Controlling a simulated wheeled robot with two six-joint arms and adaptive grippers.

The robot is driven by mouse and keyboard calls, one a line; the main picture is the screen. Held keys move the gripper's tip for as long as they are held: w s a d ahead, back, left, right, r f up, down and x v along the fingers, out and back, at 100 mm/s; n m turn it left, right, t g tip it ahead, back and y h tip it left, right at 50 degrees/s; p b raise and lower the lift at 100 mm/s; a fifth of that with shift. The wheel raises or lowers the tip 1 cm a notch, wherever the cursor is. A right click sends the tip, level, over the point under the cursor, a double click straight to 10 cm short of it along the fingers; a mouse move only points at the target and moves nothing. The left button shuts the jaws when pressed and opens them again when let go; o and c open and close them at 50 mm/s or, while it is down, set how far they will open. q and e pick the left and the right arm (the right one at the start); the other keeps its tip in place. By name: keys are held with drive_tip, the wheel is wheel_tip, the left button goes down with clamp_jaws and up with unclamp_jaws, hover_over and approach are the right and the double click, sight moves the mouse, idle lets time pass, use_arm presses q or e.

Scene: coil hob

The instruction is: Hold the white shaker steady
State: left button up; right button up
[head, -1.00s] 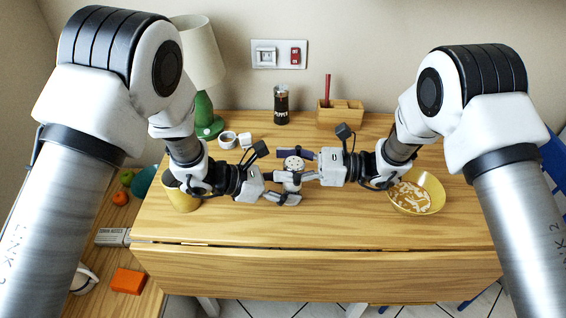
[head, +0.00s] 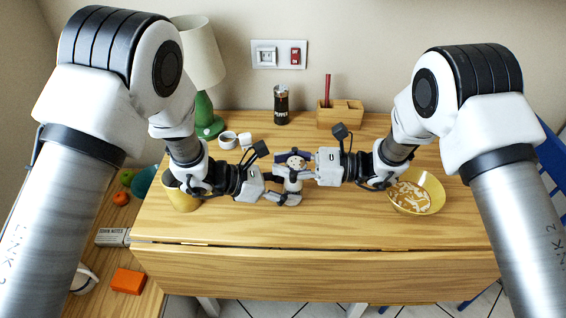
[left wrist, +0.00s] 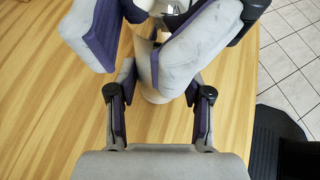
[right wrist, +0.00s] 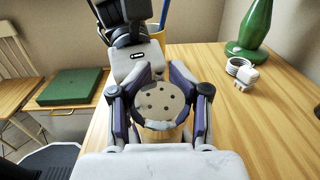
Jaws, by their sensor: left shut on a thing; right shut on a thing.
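My left gripper (head: 287,188) is shut on the lower part of the shaker from the left. My right gripper (head: 296,169) is shut on its upper part from the right, just under the lid.
A pepper bottle (head: 281,105), wooden organiser (head: 341,116) and green lamp (head: 205,117) stand at the back. The front of the table is clear.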

drive_tip(key=shift+t, duration=0.3)
drive_tip(key=m+t, duration=0.2)
drive_tip(key=t, duration=0.1)
drive_tip(key=m+t+h, duration=0.1)
drive_tip(key=shift+w+f+t, duration=0.1)
drive_tip(key=shift+w+t, duration=0.2)
drive_tip(key=shift+w+d+m+t+h, duration=0.15)
drive_tip(key=shift+m+t+h, duration=0.3)
drive_tip(key=shift+m+t, duration=0.35)
drive_tip(key=shift+w+a+m+t+h, duration=0.1)
drive_tip(key=shift+m+t+h, duration=0.35)
drive_tip(key=shift+m+t, duration=0.35)
drive_tip(key=shift+d+t, duration=0.15)
drive_tip(key=shift+t, duration=0.15)
drive_tip(key=o, duration=1.1)
drive_tip(key=v, duration=1.2)
